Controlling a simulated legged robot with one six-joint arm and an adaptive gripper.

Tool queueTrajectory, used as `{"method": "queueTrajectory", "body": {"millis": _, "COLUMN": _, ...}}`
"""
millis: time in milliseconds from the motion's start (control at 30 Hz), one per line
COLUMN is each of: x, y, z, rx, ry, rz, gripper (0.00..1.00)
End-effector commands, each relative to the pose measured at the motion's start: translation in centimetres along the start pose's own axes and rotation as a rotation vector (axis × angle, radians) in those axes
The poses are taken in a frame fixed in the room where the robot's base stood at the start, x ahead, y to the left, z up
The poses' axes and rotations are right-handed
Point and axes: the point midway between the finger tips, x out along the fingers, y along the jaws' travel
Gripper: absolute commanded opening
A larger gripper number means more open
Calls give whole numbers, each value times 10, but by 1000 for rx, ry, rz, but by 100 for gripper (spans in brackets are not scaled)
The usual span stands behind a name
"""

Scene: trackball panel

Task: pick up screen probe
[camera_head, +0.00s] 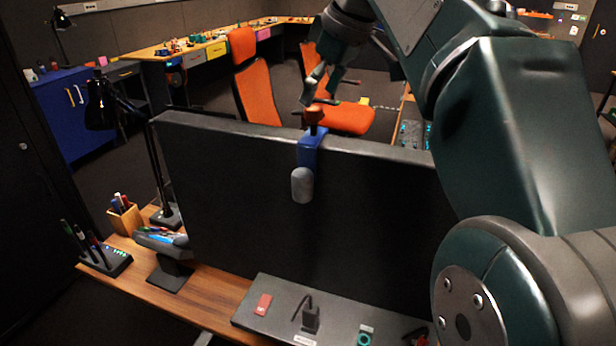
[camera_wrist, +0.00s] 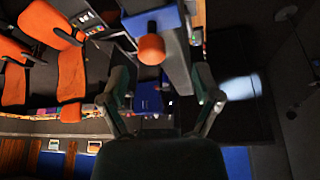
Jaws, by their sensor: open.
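The screen probe (camera_head: 308,152) sits over the top edge of the large dark screen (camera_head: 230,190). It has a blue body, an orange knob on top and a grey rounded end hanging down the screen's near face. My gripper (camera_head: 321,88) is above the probe, close to its orange knob in the head view. In the wrist view the open fingers of my gripper (camera_wrist: 160,80) spread to either side, and the probe's orange knob (camera_wrist: 151,49) shows between and just beyond their tips. Nothing is held. The exact gap between fingers and knob is hard to tell.
A wooden desk (camera_head: 215,292) carries a black lamp (camera_head: 155,160), a pen cup (camera_head: 124,216), and a grey panel (camera_head: 280,318) with a black plug-like part. An orange chair (camera_head: 256,95) stands behind the screen. My arm hides the right side.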

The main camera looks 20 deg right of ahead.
Motion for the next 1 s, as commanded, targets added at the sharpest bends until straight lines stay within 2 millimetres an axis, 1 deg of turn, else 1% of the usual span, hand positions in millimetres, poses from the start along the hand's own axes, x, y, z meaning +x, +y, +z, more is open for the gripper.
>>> {"method": "queueTrajectory", "body": {"millis": 133, "x": 12, "y": 2, "z": 1, "rx": 1, "ry": -1, "rz": -2, "gripper": 81}}
{"method": "queueTrajectory", "body": {"millis": 300, "x": 39, "y": 5, "z": 0, "rx": 1, "ry": -1, "rz": -1, "gripper": 81}}
{"method": "queueTrajectory", "body": {"millis": 400, "x": 50, "y": 5, "z": 0, "rx": 1, "ry": 0, "rz": 0, "gripper": 81}}
{"method": "queueTrajectory", "body": {"millis": 500, "x": 55, "y": 5, "z": 0, "rx": 1, "ry": 0, "rz": 1, "gripper": 81}}
{"method": "queueTrajectory", "body": {"millis": 667, "x": 55, "y": 5, "z": 0, "rx": 1, "ry": 1, "rz": 1, "gripper": 81}}
{"method": "queueTrajectory", "body": {"millis": 700, "x": 55, "y": 5, "z": 0, "rx": 1, "ry": 1, "rz": 1, "gripper": 77}}
{"method": "queueTrajectory", "body": {"millis": 767, "x": 55, "y": 5, "z": 0, "rx": 1, "ry": 1, "rz": 1, "gripper": 50}}
{"method": "queueTrajectory", "body": {"millis": 800, "x": 55, "y": 5, "z": 0, "rx": 1, "ry": 1, "rz": 1, "gripper": 32}}
{"method": "queueTrajectory", "body": {"millis": 867, "x": 55, "y": 5, "z": 0, "rx": 1, "ry": 1, "rz": 1, "gripper": 6}}
{"method": "queueTrajectory", "body": {"millis": 900, "x": 55, "y": 5, "z": 0, "rx": 1, "ry": 0, "rz": 1, "gripper": 0}}
{"method": "queueTrajectory", "body": {"millis": 1000, "x": 55, "y": 6, "z": 0, "rx": 1, "ry": 0, "rz": 0, "gripper": 0}}
